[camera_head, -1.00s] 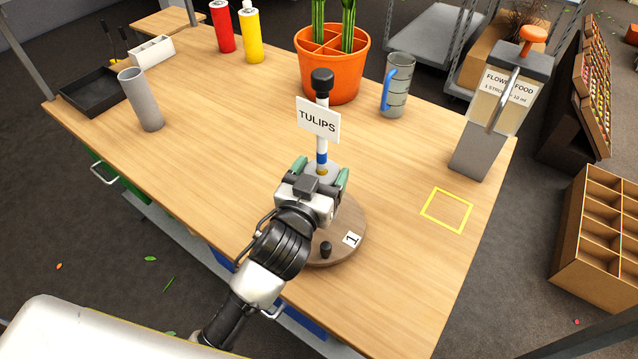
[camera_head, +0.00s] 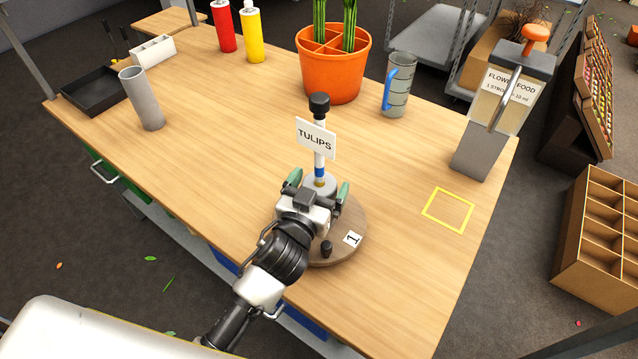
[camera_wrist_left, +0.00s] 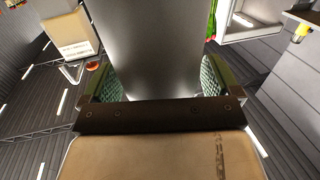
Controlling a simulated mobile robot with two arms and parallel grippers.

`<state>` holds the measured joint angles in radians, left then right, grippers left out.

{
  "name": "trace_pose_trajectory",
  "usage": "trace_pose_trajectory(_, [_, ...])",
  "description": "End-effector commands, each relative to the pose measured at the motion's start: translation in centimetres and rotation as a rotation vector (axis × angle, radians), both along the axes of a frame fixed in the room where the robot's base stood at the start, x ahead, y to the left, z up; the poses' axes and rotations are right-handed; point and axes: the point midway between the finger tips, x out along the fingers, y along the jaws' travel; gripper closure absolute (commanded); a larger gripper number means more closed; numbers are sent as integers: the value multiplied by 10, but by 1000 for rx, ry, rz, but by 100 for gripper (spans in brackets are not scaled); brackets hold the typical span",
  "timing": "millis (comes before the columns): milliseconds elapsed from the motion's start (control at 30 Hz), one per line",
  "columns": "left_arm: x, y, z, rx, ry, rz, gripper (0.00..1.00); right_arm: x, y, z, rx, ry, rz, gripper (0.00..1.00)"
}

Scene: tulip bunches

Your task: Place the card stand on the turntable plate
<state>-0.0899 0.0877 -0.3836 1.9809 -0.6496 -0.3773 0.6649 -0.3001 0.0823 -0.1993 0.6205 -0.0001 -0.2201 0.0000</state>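The card stand, with its white TULIPS card (camera_head: 316,138), black knob and blue-banded pole, stands upright over the far part of the round wooden turntable plate (camera_head: 345,218). Its pale base (camera_head: 321,184) is between the green fingers of my left gripper (camera_head: 318,186). The fingers look slightly spread, with a small gap beside the base. The base's lower edge is hidden by the gripper, but it looks set down on the plate. In the left wrist view a large grey surface (camera_wrist_left: 160,45) fills the room between the two green pads. My right gripper is not in view.
The plate has a dark peg (camera_head: 326,248) and a "1" tag (camera_head: 352,239). A yellow square outline (camera_head: 447,210) lies to the right. The orange pot (camera_head: 333,77), measuring jug (camera_head: 398,85), dispenser (camera_head: 483,145) and grey cylinder (camera_head: 142,100) stand farther away. The table's middle is clear.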

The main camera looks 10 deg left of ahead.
Motion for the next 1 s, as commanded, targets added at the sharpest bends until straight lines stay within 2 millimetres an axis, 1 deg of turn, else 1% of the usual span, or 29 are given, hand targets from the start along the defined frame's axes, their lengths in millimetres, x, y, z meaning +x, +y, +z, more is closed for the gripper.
trace_pose_trajectory(267, [0,0,0,1,0,0,1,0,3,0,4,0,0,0])
trace_pose_trajectory(367, [0,0,5,1,-1,-1,1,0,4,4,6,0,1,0])
trace_pose_trajectory(400, [-3,0,3,1,1,-1,1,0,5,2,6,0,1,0])
trace_pose_trajectory(467, [-11,1,1,0,2,-1,1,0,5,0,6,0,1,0])
trace_pose_trajectory(567, [-29,5,0,0,3,0,1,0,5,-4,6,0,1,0])
trace_pose_trajectory(800, [-79,13,0,0,3,0,1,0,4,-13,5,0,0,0])
trace_pose_trajectory(900, [-95,16,1,0,3,0,1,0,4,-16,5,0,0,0])
trace_pose_trajectory(1000, [-107,18,1,-1,1,0,1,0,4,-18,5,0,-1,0])
